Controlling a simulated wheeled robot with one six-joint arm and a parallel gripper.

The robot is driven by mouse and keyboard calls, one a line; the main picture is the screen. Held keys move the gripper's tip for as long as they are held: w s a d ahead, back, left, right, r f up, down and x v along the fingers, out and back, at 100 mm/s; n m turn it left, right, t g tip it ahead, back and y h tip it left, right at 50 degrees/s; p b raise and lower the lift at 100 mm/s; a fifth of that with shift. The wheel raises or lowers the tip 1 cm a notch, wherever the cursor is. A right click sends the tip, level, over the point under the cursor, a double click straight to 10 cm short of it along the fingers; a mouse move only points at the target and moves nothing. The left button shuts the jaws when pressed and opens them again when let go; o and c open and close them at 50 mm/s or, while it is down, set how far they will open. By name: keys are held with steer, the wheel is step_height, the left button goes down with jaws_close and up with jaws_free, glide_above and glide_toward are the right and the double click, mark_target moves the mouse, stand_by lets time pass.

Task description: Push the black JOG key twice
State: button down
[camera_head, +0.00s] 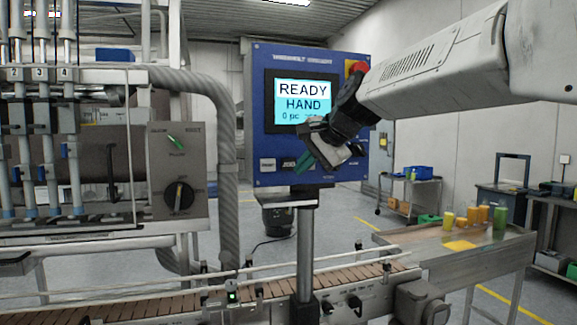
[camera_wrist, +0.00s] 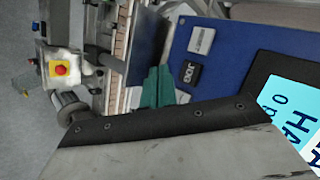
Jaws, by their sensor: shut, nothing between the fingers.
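The black JOG key (camera_wrist: 188,73) sits on the blue control panel (camera_wrist: 225,58), close to the teal fingertips of my gripper (camera_wrist: 158,88) in the wrist view. The fingertips are together and empty. In the head view my gripper (camera_head: 304,164) is in front of the panel (camera_head: 256,110), at the right of the JOG key (camera_head: 288,163), and covers part of the key row. I cannot tell whether the fingertips touch the panel. The screen (camera_head: 303,103) reads READY, HAND and 0 pc.
A pale key (camera_wrist: 201,40) is beside the JOG key. A red knob (camera_head: 356,67) is at the panel's upper right. The conveyor (camera_head: 200,303) runs below the panel. A selector box (camera_head: 178,170) and filling nozzles stand left. A table (camera_head: 465,249) with coloured containers is at right.

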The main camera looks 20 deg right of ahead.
steer(key=s, duration=0.3)
steer(key=shift+s, duration=0.4)
glide_toward(287, 170)
steer(key=shift+s+f+x, duration=0.15)
steer(key=shift+x, duration=0.7)
steer(key=shift+s+f+x, duration=0.1)
steer(key=shift+s+x, duration=0.05)
steer(key=shift+x, duration=0.7)
steer(key=shift+s+f+x, duration=0.15)
steer(key=shift+x, duration=0.65)
steer(key=shift+w+a, duration=0.15)
steer(key=shift+a, duration=0.05)
steer(key=shift+w, duration=0.35)
steer(key=shift+w, duration=0.4)
stand_by(0.4)
steer(key=shift+s, duration=0.85)
